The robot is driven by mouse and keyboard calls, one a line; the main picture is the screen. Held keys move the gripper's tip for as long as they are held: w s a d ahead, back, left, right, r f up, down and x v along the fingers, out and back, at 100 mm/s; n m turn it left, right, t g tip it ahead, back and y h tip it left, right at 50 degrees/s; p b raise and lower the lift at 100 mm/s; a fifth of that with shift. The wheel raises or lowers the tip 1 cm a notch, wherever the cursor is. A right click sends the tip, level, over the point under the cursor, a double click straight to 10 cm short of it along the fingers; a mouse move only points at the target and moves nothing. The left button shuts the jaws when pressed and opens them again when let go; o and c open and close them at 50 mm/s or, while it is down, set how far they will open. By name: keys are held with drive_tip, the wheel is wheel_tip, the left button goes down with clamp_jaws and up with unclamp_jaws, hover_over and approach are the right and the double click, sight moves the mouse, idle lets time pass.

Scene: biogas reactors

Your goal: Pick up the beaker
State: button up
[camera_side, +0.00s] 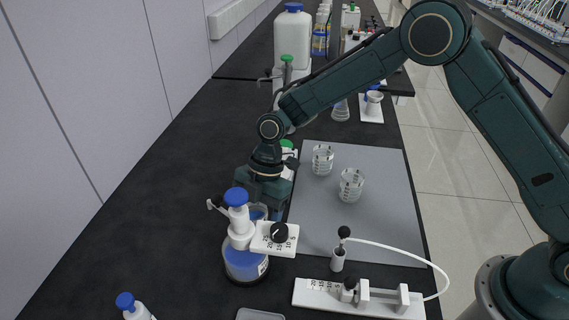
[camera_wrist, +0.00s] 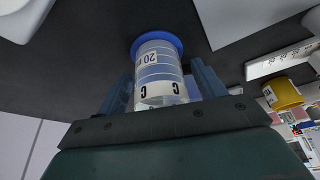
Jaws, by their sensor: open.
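Two clear glass beakers with dark markings stand on the grey mat in the side view, one farther back (camera_side: 322,158) and one nearer (camera_side: 352,184). My gripper (camera_side: 266,200) is left of both, at the mat's left edge, pointing down and partly hidden behind a white dispenser. In the wrist view my gripper (camera_wrist: 163,88) is open, its fingers on either side of a clear, marked container (camera_wrist: 158,70) with a blue end and labels reading "20" and "C". I cannot tell whether the fingers touch it. It is mostly hidden in the side view.
The white dispenser bottle (camera_side: 238,215) with a blue cap stands close in front of my gripper. The grey mat (camera_side: 385,225) is bare at its right. A white pump-like block (camera_side: 325,293) with a tube lies in front. A yellow container (camera_wrist: 283,93) shows in the wrist view.

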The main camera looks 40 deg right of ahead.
drive_tip(key=c, duration=1.2)
drive_tip(key=shift+r, duration=0.2)
wheel_tip(320, 180, up, 20)
drive_tip(key=shift+f, duration=0.15)
idle(0.4)
